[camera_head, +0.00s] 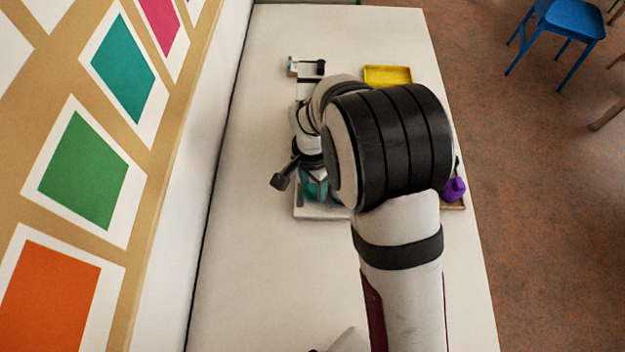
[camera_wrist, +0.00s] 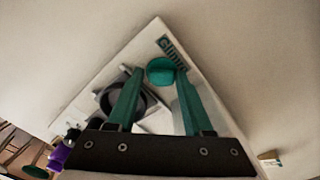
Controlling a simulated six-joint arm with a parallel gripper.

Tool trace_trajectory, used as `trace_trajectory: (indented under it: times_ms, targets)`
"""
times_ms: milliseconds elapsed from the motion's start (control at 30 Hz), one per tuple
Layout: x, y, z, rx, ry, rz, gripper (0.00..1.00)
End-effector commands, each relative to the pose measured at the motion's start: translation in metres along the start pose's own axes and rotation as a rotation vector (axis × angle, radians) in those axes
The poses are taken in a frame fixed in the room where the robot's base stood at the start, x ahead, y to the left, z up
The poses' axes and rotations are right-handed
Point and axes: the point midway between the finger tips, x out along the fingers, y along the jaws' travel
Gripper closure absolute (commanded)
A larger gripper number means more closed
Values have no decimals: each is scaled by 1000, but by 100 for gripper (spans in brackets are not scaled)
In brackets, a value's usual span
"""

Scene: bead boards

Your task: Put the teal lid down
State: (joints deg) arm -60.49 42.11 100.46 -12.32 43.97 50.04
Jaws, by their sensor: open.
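The teal lid (camera_wrist: 160,70) shows in the wrist view as a round teal disc by the printed end of a white board (camera_wrist: 205,75). My gripper (camera_wrist: 158,74) has two green fingers, spread open, with the lid between and just beyond their tips. The right fingertip overlaps the lid's edge; I cannot tell whether they touch. A dark round ring (camera_wrist: 118,100) sits on the board, partly behind the left finger. In the head view my arm hides most of the board (camera_head: 322,212), and teal parts there are too small to tell apart.
In the head view, a yellow tray (camera_head: 388,75) lies farther back on the white table (camera_head: 270,270). A purple object (camera_head: 454,188) sits in a tray right of my arm. A small dark-and-white item (camera_head: 307,68) stands at the back. The table's left front is clear.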

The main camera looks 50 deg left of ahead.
Motion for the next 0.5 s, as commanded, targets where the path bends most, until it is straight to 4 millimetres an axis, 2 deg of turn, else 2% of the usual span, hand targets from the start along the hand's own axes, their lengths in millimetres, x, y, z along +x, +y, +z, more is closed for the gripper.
trace_trajectory:
  times_ms: [67, 400, 500]
  targets:
    - [-9, -1, -1, -1, 2, -3, 49]
    - [-100, -1, 0, 0, 2, -5, 49]
    - [-115, -1, 0, 0, 2, -3, 49]
